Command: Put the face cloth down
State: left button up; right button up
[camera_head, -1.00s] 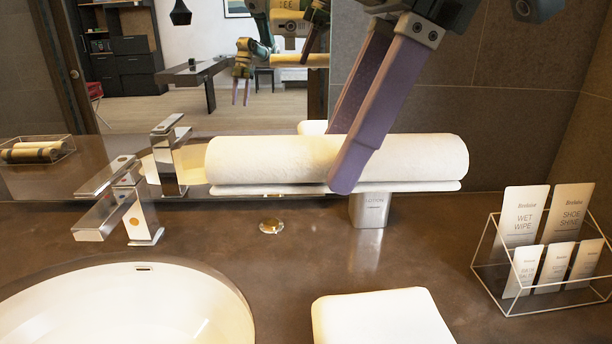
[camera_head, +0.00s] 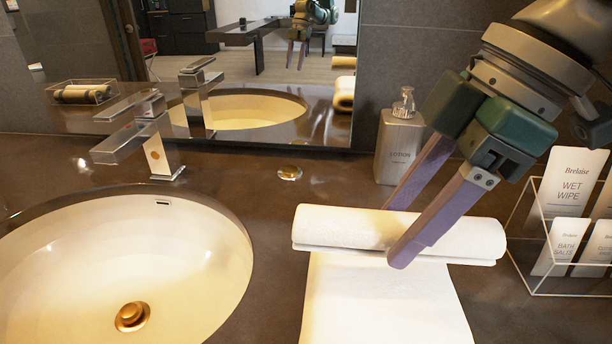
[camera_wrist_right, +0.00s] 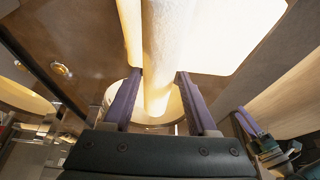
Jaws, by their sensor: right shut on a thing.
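The face cloth (camera_head: 345,228) is a white roll with a flat flap along its lower edge, lying crosswise in the head view. My right gripper (camera_head: 396,230) is shut on it right of its middle, one finger in front and one behind. In the right wrist view, the cloth (camera_wrist_right: 160,50) runs lengthwise between the two fingers (camera_wrist_right: 160,105). The roll is over the far end of a flat white pad (camera_head: 385,305) on the counter. I cannot tell whether roll and pad touch. My left gripper is not directly in view.
A lotion bottle (camera_head: 398,146) stands behind the roll. A clear rack (camera_head: 530,284) of cards is at the right. The sink (camera_head: 215,285) and faucet (camera_head: 158,150) are at the left. The mirror (camera_head: 290,95) at the back reflects a gripper.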

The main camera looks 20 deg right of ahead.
notch_tip(320, 180, down, 5)
jog(key=shift+r+b, duration=0.15)
jog(key=shift+b, duration=0.25)
jog(key=o, duration=1.3)
jog(key=p+v, duration=0.2)
jog(key=v, duration=1)
jog(key=shift+r, duration=0.1)
